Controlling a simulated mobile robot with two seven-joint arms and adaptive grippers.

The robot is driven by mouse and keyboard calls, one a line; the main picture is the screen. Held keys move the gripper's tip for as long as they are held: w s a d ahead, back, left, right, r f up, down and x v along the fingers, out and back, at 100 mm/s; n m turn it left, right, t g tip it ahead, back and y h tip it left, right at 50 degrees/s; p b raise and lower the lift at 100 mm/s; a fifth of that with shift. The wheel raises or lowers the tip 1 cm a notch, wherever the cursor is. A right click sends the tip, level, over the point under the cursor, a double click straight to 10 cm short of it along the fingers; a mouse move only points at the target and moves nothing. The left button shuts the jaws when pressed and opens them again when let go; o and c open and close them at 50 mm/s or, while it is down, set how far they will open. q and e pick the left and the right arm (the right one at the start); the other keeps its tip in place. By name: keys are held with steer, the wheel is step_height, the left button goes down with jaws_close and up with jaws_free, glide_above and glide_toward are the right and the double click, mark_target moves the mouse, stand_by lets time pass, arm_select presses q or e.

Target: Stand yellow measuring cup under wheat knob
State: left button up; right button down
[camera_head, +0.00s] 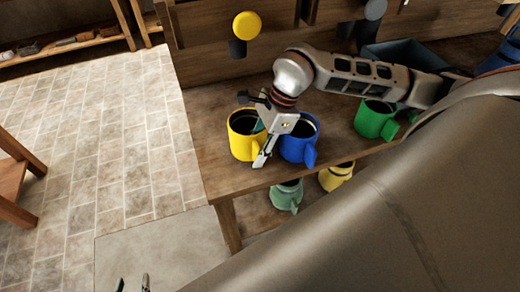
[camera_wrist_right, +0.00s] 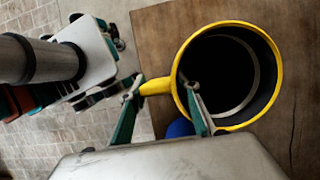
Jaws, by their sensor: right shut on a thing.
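The yellow measuring cup (camera_head: 240,146) is upright on the wooden bench, left of and close to a blue cup. My right gripper (camera_wrist_right: 160,107) is shut on it: one finger is inside the rim, the other outside by the handle. The cup (camera_wrist_right: 272,92) looks empty and dark inside. A yellow knob (camera_head: 246,25) with a dark spout below juts from the wooden panel behind and above the cup. No label is readable, so I cannot confirm it is the wheat knob. My left gripper (camera_head: 133,284) shows only its tips, apart and empty, at the bottom edge.
A blue cup (camera_head: 300,142) stands close to the right, a green cup (camera_head: 374,120) further right. A grey knob (camera_head: 375,9) is on the panel; a dark bin (camera_head: 405,52) is behind. Green (camera_head: 287,194) and yellow (camera_head: 336,176) cups sit below the bench top. Bench between cup and panel is clear.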

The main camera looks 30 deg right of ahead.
steer(key=shift+w+d+f, duration=0.1)
steer(key=shift+w+d, duration=0.1)
steer(key=shift+w, duration=0.65)
steer(key=shift+w+d+f, duration=0.1)
steer(key=shift+w+d, duration=0.05)
steer(key=shift+w, duration=0.75)
steer(key=shift+w+d+f, duration=0.1)
steer(key=shift+w+d, duration=0.1)
steer(key=shift+w, duration=0.65)
steer(key=shift+s+f+b, duration=0.1)
steer(key=shift+f+b, duration=0.65)
steer(key=c, duration=1.4)
jaws_free()
